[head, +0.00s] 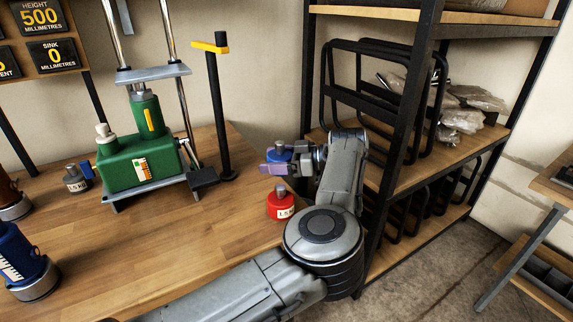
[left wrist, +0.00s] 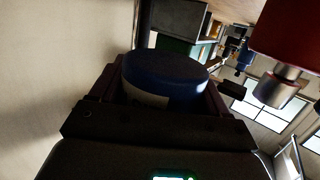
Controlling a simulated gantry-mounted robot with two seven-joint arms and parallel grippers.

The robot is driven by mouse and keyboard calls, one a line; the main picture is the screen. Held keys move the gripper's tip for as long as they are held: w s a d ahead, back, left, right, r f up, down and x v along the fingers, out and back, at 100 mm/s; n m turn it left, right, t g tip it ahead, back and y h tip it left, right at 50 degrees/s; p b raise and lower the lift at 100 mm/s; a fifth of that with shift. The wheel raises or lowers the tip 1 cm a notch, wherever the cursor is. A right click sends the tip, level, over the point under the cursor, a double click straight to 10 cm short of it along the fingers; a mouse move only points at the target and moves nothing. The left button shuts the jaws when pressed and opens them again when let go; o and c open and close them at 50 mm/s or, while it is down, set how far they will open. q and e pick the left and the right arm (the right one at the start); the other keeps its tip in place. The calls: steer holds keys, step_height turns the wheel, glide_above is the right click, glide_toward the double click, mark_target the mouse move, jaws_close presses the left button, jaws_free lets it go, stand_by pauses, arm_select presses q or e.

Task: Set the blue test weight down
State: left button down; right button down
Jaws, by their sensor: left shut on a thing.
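The blue test weight (head: 279,154) is held between the fingers of my left gripper (head: 277,160) near the right end of the wooden bench (head: 225,235). My left gripper is shut on it. In the left wrist view the weight's blue body (left wrist: 165,70) with part of a pale label shows between the dark fingers. From the head view I cannot tell how high the weight is above the bench. My right gripper is not in view.
A red weight (head: 281,205) stands on the bench close to my left gripper. A green jack (head: 140,162) in a press frame, a black post with a yellow arm (head: 212,46) and a grey weight (head: 75,181) stand further left. A shelf rack (head: 397,120) stands behind my left arm.

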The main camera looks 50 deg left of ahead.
arm_select(q)
steer(key=b, duration=0.1)
glide_above(264, 183)
step_height(264, 183, down, 2)
steer(key=shift+f, duration=0.15)
steer(key=shift+f+b, duration=1.35)
steer(key=shift+f, duration=0.7)
steer(key=shift+c, duration=1.9)
jaws_free()
steer(key=shift+f, duration=0.25)
steer(key=o, duration=0.4)
steer(key=shift+a, duration=0.1)
steer(key=shift+r, duration=0.1)
